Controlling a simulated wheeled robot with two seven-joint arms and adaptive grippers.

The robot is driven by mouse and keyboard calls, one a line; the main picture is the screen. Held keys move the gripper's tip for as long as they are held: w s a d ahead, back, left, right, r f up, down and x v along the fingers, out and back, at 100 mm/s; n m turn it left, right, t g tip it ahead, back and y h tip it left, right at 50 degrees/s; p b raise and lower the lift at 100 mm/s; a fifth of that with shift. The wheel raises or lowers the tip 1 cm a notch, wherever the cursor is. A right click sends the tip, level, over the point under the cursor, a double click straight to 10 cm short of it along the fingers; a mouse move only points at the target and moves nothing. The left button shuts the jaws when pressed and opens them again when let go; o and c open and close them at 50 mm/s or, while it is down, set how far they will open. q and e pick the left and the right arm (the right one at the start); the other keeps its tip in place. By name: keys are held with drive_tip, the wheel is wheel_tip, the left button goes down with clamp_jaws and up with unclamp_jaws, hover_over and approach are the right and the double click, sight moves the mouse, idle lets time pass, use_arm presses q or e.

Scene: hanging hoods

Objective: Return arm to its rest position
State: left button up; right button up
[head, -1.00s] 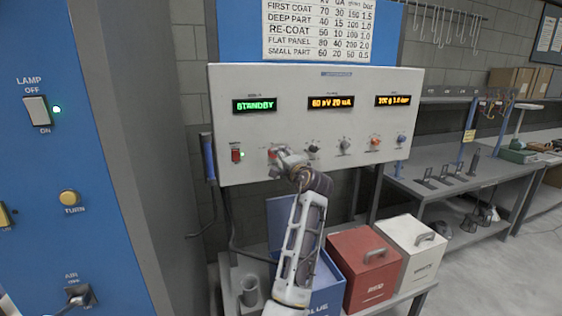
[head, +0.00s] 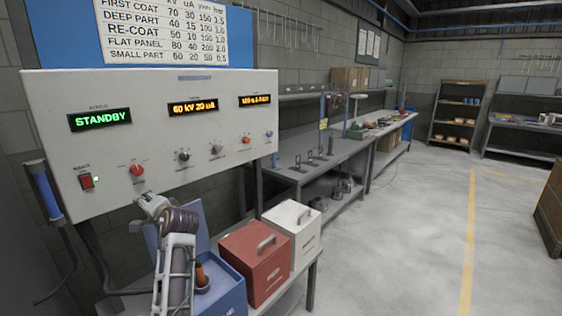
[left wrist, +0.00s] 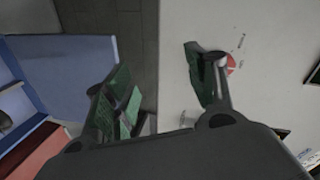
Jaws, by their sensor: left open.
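My left gripper (head: 141,212) is just below the red knob (head: 137,170) of the white control panel (head: 60,130) in the head view. In the left wrist view its green-padded fingers (left wrist: 160,82) are spread, with nothing between them. The red knob (left wrist: 231,64) shows there just beyond the right finger, and the panel face (left wrist: 245,110) is close behind. The green display (head: 100,119) reads STANDBY and the middle one (head: 193,107) reads 60 kV 20 uA. My right gripper is not in view.
Below the panel, an open blue box (head: 222,300) holding a brownish object, a red box (head: 255,265) and a white box (head: 292,232) stand on a low shelf. A blue handle (head: 45,193) hangs at the panel's left. A workbench (head: 335,155) lies behind.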

use_arm(q)
drive_tip(key=s+d+f+n+g+h, duration=0.1)
drive_tip(key=s+d+f+h, duration=0.2)
drive_tip(key=s+f, duration=0.6)
drive_tip(key=s+d+f+n+g+h, duration=0.1)
drive_tip(key=s+d+f+h, duration=0.4)
drive_tip(key=f, duration=0.8)
drive_tip(key=s+d+f+g+h, duration=0.1)
drive_tip(key=s+d+f+g, duration=0.15)
drive_tip(key=s, duration=0.45)
drive_tip(key=s+d+f+g+h, duration=0.1)
drive_tip(key=s+d+f+h, duration=0.1)
drive_tip(key=s+d+f, duration=0.35)
drive_tip(key=s+d+f+g+h, duration=0.1)
drive_tip(key=s+d, duration=0.1)
drive_tip(key=s, duration=0.7)
wheel_tip(320, 180, down, 32)
drive_tip(key=s+a+g, duration=0.1)
drive_tip(key=s, duration=0.1)
drive_tip(key=s+a+f, duration=0.3)
drive_tip(key=s+f, duration=0.7)
drive_tip(key=s, duration=0.1)
drive_tip(key=s+a+f+g, duration=0.1)
drive_tip(key=s+a+f, duration=0.2)
drive_tip(key=s+f, duration=0.7)
drive_tip(key=shift+s+f+y, duration=0.4)
drive_tip(key=shift+f, duration=0.05)
